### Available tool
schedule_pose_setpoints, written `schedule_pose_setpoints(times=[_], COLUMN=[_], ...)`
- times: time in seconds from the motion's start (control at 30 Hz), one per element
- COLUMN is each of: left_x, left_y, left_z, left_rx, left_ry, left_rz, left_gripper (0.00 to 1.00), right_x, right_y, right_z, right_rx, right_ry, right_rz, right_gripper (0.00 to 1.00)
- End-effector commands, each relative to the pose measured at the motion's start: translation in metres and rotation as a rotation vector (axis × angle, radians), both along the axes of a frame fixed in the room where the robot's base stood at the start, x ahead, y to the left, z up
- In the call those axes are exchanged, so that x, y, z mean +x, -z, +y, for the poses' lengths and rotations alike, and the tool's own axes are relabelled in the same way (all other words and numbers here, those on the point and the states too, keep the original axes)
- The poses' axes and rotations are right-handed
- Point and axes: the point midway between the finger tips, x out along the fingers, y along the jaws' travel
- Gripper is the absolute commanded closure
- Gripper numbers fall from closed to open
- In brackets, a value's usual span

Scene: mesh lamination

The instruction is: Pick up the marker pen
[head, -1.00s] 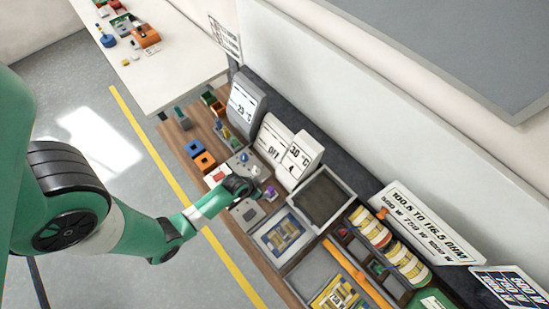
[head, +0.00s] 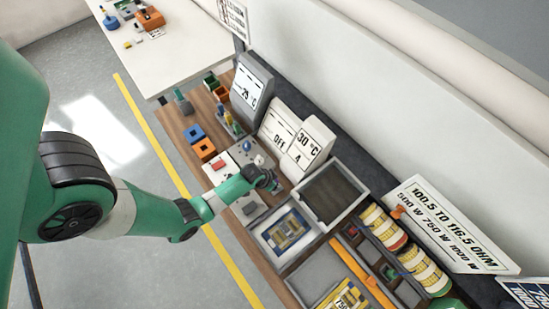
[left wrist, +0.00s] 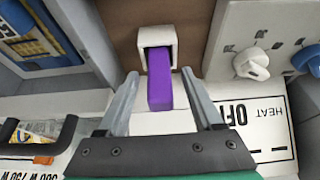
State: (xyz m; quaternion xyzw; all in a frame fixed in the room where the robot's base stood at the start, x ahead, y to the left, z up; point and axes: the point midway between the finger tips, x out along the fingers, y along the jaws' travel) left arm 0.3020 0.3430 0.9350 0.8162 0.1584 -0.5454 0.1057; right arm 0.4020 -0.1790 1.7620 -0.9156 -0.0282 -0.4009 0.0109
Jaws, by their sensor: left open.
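The marker pen (left wrist: 160,88) shows in the left wrist view as a purple bar with flat sides. One end is in a small white square holder (left wrist: 142,36), and the other sticks out towards my gripper. My left gripper (left wrist: 160,76) is open, with one finger on each side of the pen. Gaps show between the pen and both fingers. In the head view my left gripper (head: 273,184) is low over the bench beside the grey control panel, and it hides the pen. My right gripper is in neither view.
A white knob (left wrist: 251,63) and a blue knob (left wrist: 308,59) sit on the panel beside the holder. The OFF display box (head: 279,133) stands close behind. A dark-topped tray (head: 331,194) and a framed board (head: 287,232) lie to the right.

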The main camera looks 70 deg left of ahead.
Motion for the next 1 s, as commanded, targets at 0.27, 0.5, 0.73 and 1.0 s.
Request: schedule_pose_setpoints(times=[0.27, 0.5, 0.73, 1.0], left_x=[0.0, 0.0, 0.0, 0.0], left_y=[-0.001, -0.001, -0.001, -0.023], left_z=[0.0, 0.0, 0.0, 0.0], left_rx=[0.0, 0.0, 0.0, 0.0], left_ry=[0.0, -0.001, -0.001, -0.001], left_rz=[0.0, 0.0, 0.0, -0.001], left_gripper=[0.63, 1.0, 1.0, 1.0], right_x=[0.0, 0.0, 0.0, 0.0], right_y=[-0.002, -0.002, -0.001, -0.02], right_z=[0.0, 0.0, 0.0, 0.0], right_rx=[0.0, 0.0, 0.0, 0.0], right_ry=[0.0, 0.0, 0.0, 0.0], right_rz=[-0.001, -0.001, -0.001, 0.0], right_gripper=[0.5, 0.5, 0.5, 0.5])
